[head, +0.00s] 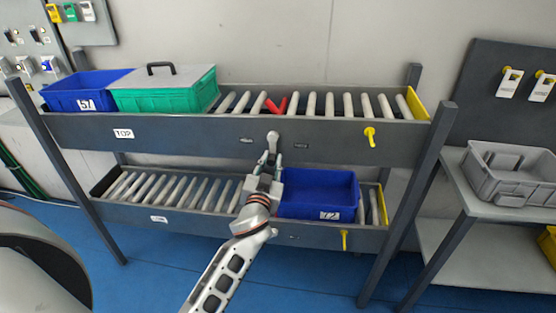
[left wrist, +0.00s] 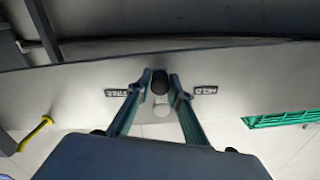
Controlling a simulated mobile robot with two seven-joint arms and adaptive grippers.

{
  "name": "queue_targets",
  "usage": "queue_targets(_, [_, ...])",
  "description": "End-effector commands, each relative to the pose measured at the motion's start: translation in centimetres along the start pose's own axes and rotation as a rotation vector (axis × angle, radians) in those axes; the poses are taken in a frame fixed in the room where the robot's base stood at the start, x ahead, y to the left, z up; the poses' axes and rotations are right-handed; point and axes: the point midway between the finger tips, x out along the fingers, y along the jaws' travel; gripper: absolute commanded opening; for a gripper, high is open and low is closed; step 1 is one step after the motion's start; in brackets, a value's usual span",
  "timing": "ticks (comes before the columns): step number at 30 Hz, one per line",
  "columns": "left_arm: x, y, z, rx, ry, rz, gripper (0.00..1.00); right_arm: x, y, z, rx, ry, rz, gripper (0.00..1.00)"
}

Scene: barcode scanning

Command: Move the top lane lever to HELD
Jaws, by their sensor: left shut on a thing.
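The top lane lever shows in the head view as a pale round pivot (head: 272,135) on the front rail of the top lane (head: 200,130), with its lower part hidden by my gripper. My left gripper (head: 268,157) is shut on the lever from below. In the left wrist view the fingertips (left wrist: 160,82) close around the dark end of the lever. In that view the FREE label (left wrist: 118,92) is left of the lever and the HELD label (left wrist: 205,90) is right of it. The lever sits between the two labels. My right gripper is not in view.
A red V-shaped piece (head: 277,105) stands among the top rollers. A blue crate (head: 82,95) and a lidded green crate (head: 165,97) sit on the top lane's left. Another blue crate (head: 318,190) is on the lower lane. A yellow handle (head: 370,136) sticks out at right.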

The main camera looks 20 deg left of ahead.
Motion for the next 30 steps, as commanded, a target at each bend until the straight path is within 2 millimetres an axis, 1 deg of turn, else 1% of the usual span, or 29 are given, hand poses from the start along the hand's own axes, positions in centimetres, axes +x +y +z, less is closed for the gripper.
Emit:
queue_targets(1, [0.0, 0.3, -0.8, 0.042, 0.013, 0.012, 0.0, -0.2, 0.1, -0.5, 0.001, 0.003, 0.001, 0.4])
queue_targets(16, [0.0, -2.5, -0.5, 0.5, 0.013, 0.012, 0.0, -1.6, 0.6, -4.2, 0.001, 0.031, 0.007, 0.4])
queue_targets(24, [-0.1, -3.5, -0.5, 0.676, 0.011, 0.012, 0.0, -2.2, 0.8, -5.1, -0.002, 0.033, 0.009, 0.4])
queue_targets(30, [-0.1, -3.9, -0.5, 0.75, 0.01, 0.012, 0.0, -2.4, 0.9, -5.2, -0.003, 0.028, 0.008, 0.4])
